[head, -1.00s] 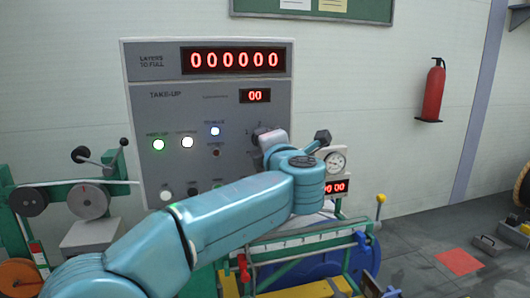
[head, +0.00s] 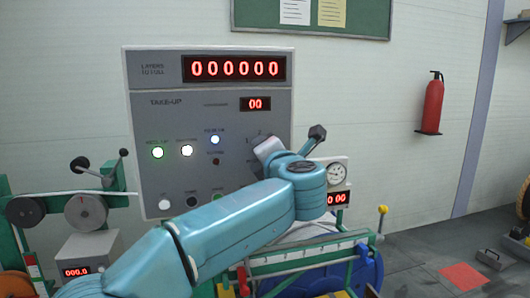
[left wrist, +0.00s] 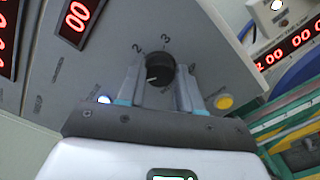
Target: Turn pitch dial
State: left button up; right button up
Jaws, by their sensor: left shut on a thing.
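The pitch dial (left wrist: 160,68) is a round black knob with a white mark on the grey take-up panel (head: 228,122). In the left wrist view, the numbers 2 and 3 show beside it, and the white mark lies on the lower left of its face. I cannot tell which number it selects. My left gripper (left wrist: 158,80) is shut on the dial, one finger on each side. In the head view my left gripper (head: 266,147) is against the panel and hides the dial; the numbers 1 and 2 show nearby. My right gripper is in neither view.
The panel carries lit red displays (head: 234,68), a blue lamp (left wrist: 104,99) and a yellow button (left wrist: 224,102). A gauge (head: 336,173) stands right of the gripper. Green machine framing (head: 310,253) runs below my arm. A fire extinguisher (head: 432,103) hangs on the wall.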

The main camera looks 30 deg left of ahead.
pick_arm(q)
jog(key=shift+f, duration=0.15)
jog(key=o, duration=1)
jog(key=shift+o, duration=0.2)
jog(key=b+v, duration=0.2)
jog(key=v, duration=1.4)
jog(key=shift+d, duration=0.2)
